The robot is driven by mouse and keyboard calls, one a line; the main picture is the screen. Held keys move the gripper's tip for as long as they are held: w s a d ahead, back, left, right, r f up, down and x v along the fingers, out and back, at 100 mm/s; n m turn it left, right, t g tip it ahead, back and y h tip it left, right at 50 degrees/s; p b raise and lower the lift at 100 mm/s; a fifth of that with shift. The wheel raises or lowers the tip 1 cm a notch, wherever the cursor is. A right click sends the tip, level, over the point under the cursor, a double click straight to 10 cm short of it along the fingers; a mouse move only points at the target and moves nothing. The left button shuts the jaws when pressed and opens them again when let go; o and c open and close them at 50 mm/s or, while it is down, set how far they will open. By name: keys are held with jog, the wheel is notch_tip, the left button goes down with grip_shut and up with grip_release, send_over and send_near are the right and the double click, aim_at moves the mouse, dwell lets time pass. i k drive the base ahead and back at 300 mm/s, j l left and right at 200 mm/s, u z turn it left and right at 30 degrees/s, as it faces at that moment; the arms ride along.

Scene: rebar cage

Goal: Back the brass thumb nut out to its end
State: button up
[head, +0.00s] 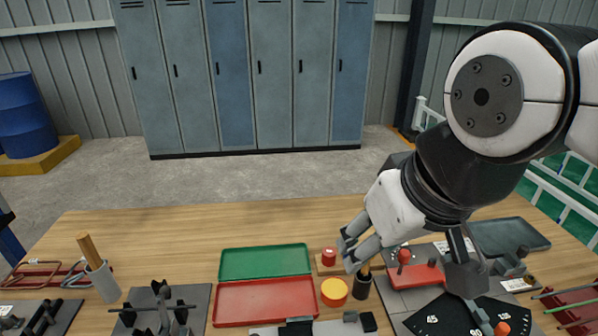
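I cannot pick out the brass thumb nut in the head view; it is hidden or too small to tell. My gripper (347,251) is over the right-middle of the table, pointing down and left. Its two dark-tipped fingers are apart, and I see nothing between them. A red knob (329,254) on a small wooden base is just left of the fingertips. A dark cup (361,288) with a tan piece sticking out is just below them. Whether the fingers touch anything is not clear.
A green tray (265,262) and a red tray (264,302) lie left of my gripper, with a yellow round piece (334,292) beside them. A red-handled fixture (419,276) and a black angle plate (455,318) are on the right. The table's back left is clear.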

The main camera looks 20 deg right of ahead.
aim_at(526, 278)
jog(key=z, duration=1.5)
jog(key=k+l, duration=0.1)
jog(key=l, duration=0.15)
jog(key=k+l+u, duration=0.1)
jog(key=l, duration=0.2)
jog(key=i+l+u, duration=0.25)
jog(key=l, duration=0.3)
jog(key=i+j, duration=0.05)
jog(key=i, duration=0.05)
